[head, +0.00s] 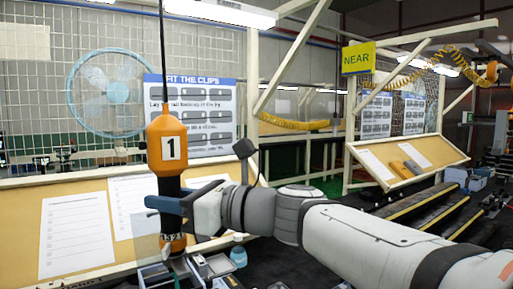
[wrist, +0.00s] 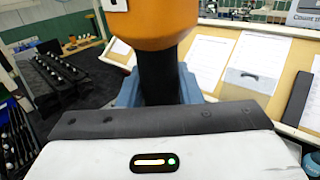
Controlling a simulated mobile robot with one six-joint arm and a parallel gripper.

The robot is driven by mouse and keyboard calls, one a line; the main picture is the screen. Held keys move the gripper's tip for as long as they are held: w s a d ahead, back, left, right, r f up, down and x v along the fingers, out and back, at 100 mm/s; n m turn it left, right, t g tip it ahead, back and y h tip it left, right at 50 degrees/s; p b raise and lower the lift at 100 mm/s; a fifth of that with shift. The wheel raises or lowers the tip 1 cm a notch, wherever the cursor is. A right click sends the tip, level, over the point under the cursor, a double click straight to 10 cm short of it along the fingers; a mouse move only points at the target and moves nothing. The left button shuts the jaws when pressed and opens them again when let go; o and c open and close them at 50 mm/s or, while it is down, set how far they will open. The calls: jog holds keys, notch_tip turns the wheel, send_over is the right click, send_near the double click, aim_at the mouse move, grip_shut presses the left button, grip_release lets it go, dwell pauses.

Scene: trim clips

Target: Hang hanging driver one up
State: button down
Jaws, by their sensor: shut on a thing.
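The hanging driver one (head: 167,150) is an orange and black tool with a white label marked 1. It hangs upright from a dark cable (head: 162,40) in the head view. My gripper (head: 168,204) is shut around its black lower body, below the orange top. In the wrist view the orange housing (wrist: 165,25) and black shaft (wrist: 158,78) stand between my blue fingers (wrist: 158,92). The driver's lower orange end shows below my gripper in the head view. Where the cable ends above is out of the picture.
A slanted board with paper sheets (head: 76,235) stands behind the driver. A "Fit the clips" poster (head: 200,118) and a fan (head: 107,92) are behind it. Small trays and parts (head: 205,268) lie below my gripper. A yellow NEAR sign (head: 358,58) hangs at the right.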

jog(key=w+d+r+p, duration=0.2)
jog(key=w+d+p, duration=0.4)
jog(key=w+d, duration=0.7)
jog(key=shift+d+p, duration=0.15)
jog(key=shift+p, duration=0.25)
jog(key=c, duration=0.9)
grip_release()
jog(key=shift+c, duration=0.2)
jog(key=shift+o, duration=0.4)
jog(key=o, duration=0.9)
jog(key=shift+c, duration=0.2)
